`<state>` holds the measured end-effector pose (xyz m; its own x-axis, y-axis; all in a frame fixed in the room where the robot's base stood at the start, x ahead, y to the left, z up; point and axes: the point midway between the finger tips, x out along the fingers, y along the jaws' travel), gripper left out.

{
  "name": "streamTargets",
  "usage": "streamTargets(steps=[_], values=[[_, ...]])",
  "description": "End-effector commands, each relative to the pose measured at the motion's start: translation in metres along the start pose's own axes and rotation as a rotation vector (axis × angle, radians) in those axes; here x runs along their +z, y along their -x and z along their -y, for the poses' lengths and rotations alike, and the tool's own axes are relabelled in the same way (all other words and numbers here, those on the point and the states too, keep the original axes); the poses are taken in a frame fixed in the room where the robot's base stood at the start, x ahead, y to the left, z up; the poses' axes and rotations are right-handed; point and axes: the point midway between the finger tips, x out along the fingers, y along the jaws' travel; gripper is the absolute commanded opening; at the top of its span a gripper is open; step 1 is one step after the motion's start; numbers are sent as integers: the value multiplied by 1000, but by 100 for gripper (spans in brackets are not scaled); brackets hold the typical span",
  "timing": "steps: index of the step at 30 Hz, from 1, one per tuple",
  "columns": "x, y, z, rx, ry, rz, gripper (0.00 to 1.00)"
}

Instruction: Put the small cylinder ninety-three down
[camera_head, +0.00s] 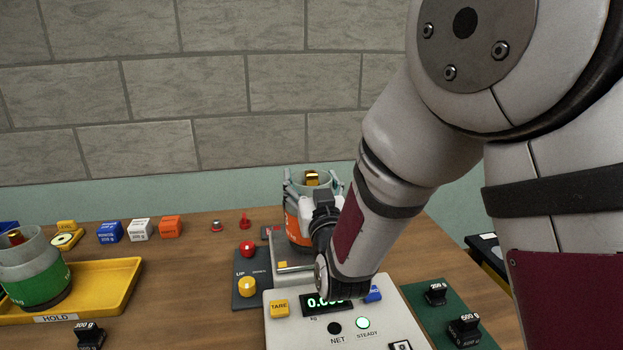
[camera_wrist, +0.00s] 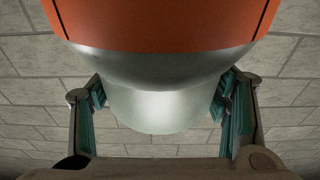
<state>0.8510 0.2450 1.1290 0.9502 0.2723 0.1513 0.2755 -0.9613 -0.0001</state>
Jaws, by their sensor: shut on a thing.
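An orange and grey metal container (camera_head: 292,227), which I take to be the small cylinder, stands upright at the scale in the head view, with a brass-coloured piece (camera_head: 312,178) showing at its open top. My gripper (camera_head: 312,188) is shut on it, a finger on each side. In the wrist view its orange band and grey metal surface (camera_wrist: 155,60) fill the space between my fingers (camera_wrist: 160,95). The number on it is not readable. The scale (camera_head: 290,322) has a lit green display, partly hidden by my arm. I cannot tell whether the container touches the scale's plate.
A green container (camera_head: 38,288) stands in a yellow HOLD tray (camera_head: 105,285) at left. Blue (camera_head: 110,231), white (camera_head: 140,229) and orange (camera_head: 171,227) blocks sit behind. An UP/DOWN control box (camera_head: 247,272) is beside the scale. Black weights (camera_head: 464,330) stand on a green mat at right.

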Motion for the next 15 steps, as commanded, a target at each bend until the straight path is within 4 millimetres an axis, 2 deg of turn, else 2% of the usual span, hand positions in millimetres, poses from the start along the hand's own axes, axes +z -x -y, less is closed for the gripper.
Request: streamTargets(steps=[4,5,6,7,15], values=[[0,-1,0,1,-1,-8,8],[3,0,0,0,0,1,76],[2,0,0,0,0,1,85],[2,0,0,0,0,1,89],[2,0,0,0,0,1,89]])
